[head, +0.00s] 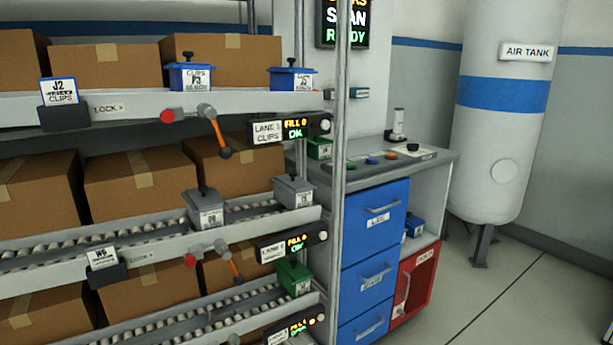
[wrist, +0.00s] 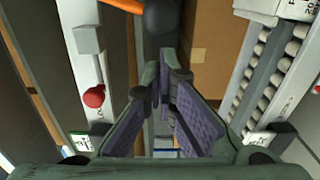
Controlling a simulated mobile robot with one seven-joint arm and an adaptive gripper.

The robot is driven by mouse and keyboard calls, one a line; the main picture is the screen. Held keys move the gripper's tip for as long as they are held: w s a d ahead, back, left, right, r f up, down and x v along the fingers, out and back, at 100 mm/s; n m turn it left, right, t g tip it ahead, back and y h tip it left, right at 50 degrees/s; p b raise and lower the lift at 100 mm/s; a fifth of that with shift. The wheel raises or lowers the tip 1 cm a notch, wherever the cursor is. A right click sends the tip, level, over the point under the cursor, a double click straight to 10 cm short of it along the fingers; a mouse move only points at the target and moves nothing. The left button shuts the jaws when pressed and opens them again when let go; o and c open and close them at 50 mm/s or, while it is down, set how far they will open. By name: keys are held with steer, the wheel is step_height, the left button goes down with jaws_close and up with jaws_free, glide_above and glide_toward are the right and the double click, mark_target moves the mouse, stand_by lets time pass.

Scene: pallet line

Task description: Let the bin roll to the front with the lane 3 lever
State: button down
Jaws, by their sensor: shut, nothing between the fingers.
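The lowest roller lane in view (head: 160,325) holds a green bin (head: 294,278) near its right end; its sign (head: 293,330) is cut by the bottom edge. Its lever is mostly below the picture. Two orange levers with dark knobs show higher, an upper lever (head: 218,135) and a lower lever (head: 234,265). My gripper (wrist: 164,77) is in the wrist view, fingers together and empty. A dark round knob (wrist: 163,15) on an orange rod (wrist: 122,5) lies just beyond the fingertips. I cannot tell which lane's lever this is, or whether the fingers touch it.
Blue bins (head: 190,77) stand on the top lane and grey bins (head: 204,207) on the middle lane, with cardboard boxes behind. A rack post (head: 339,150) stands on the right. Beyond it are a blue drawer cabinet (head: 370,222) and an air tank (head: 497,120). The floor (head: 510,290) is clear.

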steer(key=shift+w+d, duration=0.1)
stand_by(0.3)
steer(key=shift+w+d+p, duration=0.7)
steer(key=shift+w+d, duration=0.95)
steer(key=shift+d, duration=0.85)
steer(key=a+p+v, duration=0.1)
steer(key=v, duration=0.7)
steer(key=shift+s, duration=0.35)
